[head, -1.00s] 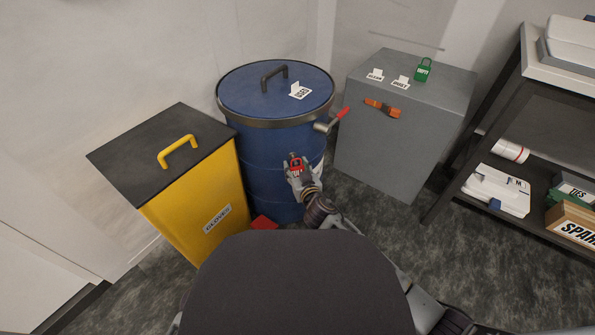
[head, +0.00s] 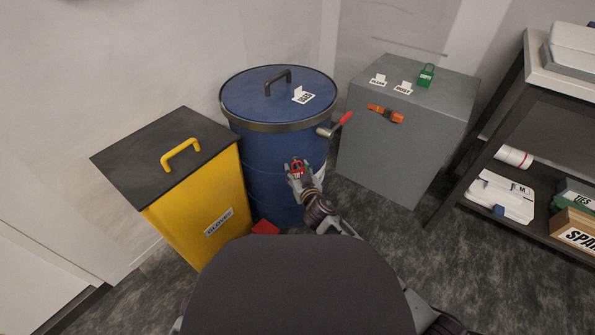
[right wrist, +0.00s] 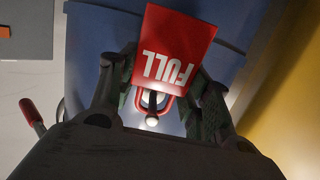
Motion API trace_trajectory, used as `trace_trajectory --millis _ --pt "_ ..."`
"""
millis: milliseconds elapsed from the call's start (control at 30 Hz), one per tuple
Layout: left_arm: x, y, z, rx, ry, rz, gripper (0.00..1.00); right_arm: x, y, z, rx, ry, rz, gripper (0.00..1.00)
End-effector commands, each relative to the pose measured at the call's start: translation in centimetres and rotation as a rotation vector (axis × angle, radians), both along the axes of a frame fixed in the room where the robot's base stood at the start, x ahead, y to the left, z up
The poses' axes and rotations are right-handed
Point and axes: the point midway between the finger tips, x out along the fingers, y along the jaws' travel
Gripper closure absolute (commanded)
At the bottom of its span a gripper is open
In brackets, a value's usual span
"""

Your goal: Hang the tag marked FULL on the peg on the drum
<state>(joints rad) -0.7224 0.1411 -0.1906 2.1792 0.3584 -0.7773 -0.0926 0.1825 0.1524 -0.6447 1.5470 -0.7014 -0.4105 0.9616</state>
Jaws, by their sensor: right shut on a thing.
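The red tag marked FULL (right wrist: 172,50) is held between the fingers of my right gripper (right wrist: 160,95), which is shut on it. In the head view the right gripper (head: 297,172) is in front of the blue drum (head: 262,155), with the tag small in it. In the right wrist view the tag's red loop (right wrist: 169,106) overlaps a short peg with a pale round tip (right wrist: 152,121); I cannot tell whether the peg passes through the loop. In the head view the peg is hidden behind the gripper. My left gripper is not in view.
A red-handled lever (head: 341,124) sticks out from the drum, right of my gripper. A yellow bin (head: 195,220) stands at the left. A shelf (head: 485,215) stands farther right.

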Motion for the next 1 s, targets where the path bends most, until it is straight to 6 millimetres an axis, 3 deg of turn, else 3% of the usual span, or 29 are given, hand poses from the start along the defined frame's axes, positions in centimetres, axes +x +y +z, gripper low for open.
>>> trace_trajectory --millis 333,367,533,1000 --pt "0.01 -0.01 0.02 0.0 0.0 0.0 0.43 0.01 0.0 0.04 0.0 -0.001 0.0 0.68" --pt "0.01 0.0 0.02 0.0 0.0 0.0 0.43 0.01 0.0 0.04 0.0 -0.001 0.0 0.49" --pt "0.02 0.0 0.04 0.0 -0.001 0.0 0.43 0.01 0.0 0.04 0.0 -0.001 0.0 0.27" --pt "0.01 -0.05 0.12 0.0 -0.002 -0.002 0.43 -0.2 -0.06 0.04 0.0 0.0 0.0 0.27"
